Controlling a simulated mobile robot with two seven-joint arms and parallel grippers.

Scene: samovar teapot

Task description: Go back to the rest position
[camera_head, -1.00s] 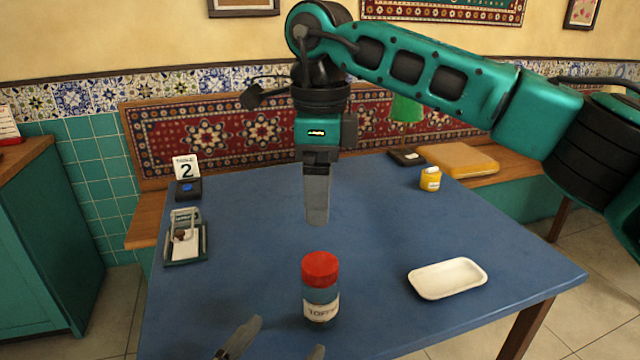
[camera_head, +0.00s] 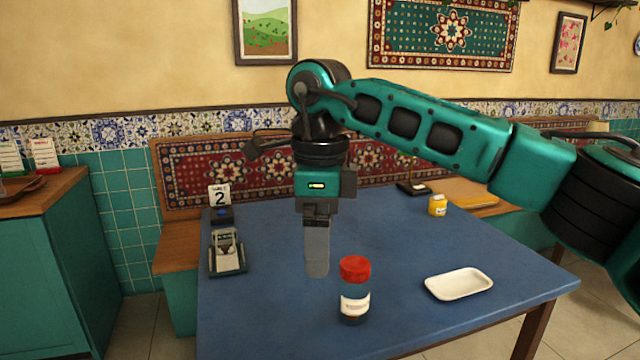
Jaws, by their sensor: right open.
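My right gripper (camera_head: 316,254) hangs pointing down over the blue table (camera_head: 270,320), left of and behind a jar with a red lid (camera_head: 355,290) in the picture. Its fingers overlap edge-on, and nothing shows between them. The right arm comes in from the right side, bent at the elbow. The jar stands upright on the table, apart from the gripper. My left gripper is out of view.
A white tray (camera_head: 459,284) lies on the right of the table, with a small yellow jar (camera_head: 437,205) behind it. A table number sign (camera_head: 220,196) and a napkin holder (camera_head: 228,252) stand at the left. A teal cabinet (camera_head: 58,270) is at far left.

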